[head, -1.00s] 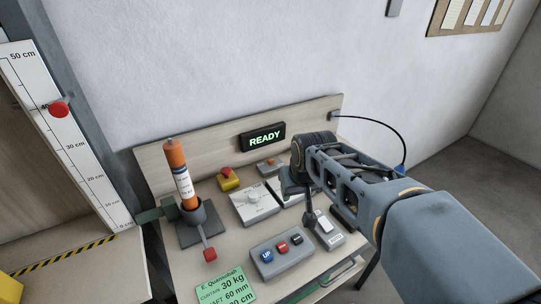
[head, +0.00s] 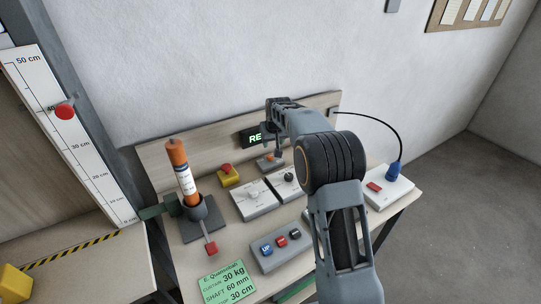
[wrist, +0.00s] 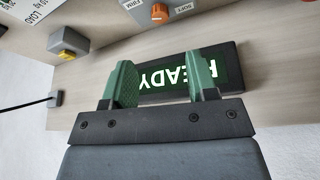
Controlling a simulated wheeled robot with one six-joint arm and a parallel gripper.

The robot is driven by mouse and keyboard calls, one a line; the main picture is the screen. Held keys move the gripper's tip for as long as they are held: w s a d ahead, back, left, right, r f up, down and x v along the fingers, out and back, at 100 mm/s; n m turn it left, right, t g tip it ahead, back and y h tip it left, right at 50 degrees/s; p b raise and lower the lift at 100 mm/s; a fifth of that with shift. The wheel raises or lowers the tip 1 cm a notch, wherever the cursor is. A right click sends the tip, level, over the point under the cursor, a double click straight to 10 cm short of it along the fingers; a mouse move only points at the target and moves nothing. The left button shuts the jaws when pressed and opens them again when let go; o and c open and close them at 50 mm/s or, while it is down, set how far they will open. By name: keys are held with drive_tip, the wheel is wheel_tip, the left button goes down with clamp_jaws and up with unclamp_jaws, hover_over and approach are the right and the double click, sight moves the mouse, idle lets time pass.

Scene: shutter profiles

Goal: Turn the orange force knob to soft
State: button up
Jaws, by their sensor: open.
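The orange force knob (wrist: 160,14) sits on a grey box at the top edge of the wrist view, between the labels FIRM and SOFT. Its upper part is cut off, so I cannot tell where it points. In the head view the knob (head: 270,157) is small, at the back of the bench. My gripper (wrist: 162,84) is open and empty, with two green fingers. It is in front of the lit READY display (wrist: 185,73), apart from the knob. In the head view my arm reaches to the back of the bench, and the gripper partly covers the display.
A yellow box with a red button (head: 228,174) stands left of the knob. A white dial panel (head: 252,198) and a grey button box (head: 280,249) are nearer. An orange cylinder (head: 181,170) stands in a holder at left. A white box with a blue plug (head: 392,187) is at right.

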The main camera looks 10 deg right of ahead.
sight(270, 156)
drive_tip(key=p+x, duration=0.2)
drive_tip(key=x, duration=0.9)
drive_tip(key=shift+f, duration=0.3)
drive_tip(key=shift+c, duration=0.3)
drive_tip(key=c, duration=0.9)
